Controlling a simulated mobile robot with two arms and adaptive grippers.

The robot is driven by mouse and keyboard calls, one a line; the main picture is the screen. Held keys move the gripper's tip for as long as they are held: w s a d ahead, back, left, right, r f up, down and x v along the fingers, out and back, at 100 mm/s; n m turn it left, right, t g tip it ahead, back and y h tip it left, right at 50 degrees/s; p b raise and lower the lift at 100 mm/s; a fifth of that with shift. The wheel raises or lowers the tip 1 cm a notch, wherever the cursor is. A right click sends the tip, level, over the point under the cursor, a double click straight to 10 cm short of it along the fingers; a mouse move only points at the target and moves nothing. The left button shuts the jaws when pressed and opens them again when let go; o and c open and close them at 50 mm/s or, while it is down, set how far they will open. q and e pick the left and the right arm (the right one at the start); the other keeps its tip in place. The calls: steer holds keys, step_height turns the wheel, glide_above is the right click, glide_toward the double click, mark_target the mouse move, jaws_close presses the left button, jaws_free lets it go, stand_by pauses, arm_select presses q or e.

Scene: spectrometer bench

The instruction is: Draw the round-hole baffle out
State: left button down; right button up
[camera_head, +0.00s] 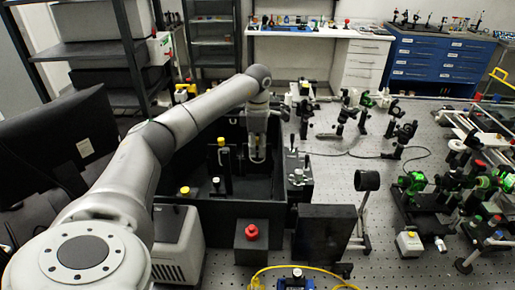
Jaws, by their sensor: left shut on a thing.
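My left arm reaches in from the left over an open black box (225,209). My left gripper (258,158) points down inside the box near its back right part. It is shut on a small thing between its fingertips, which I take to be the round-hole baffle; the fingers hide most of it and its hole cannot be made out. A dark post with a yellow top (221,142) stands in the box just left of the gripper, apart from it. My right gripper is not in view.
A red knob (252,231) sits on a dark block in front of the box. A black panel (325,235) stands at its front right. Optics mounts (415,182) crowd the perforated bench to the right. A valve-like fitting (297,172) stands by the box's right wall.

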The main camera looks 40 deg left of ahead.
mark_target(257, 138)
arm_select(q)
steer(key=shift+r+p, duration=0.9)
steer(key=shift+r, duration=0.25)
steer(key=shift+r+p, duration=0.5)
steer(key=shift+r, duration=0.05)
steer(key=shift+r, duration=0.1)
steer(key=shift+r+p, duration=1.15)
steer(key=shift+r, duration=0.05)
steer(key=shift+r+p, duration=0.6)
steer(key=shift+r, duration=0.1)
steer(key=shift+r+p, duration=0.6)
steer(key=shift+p, duration=0.05)
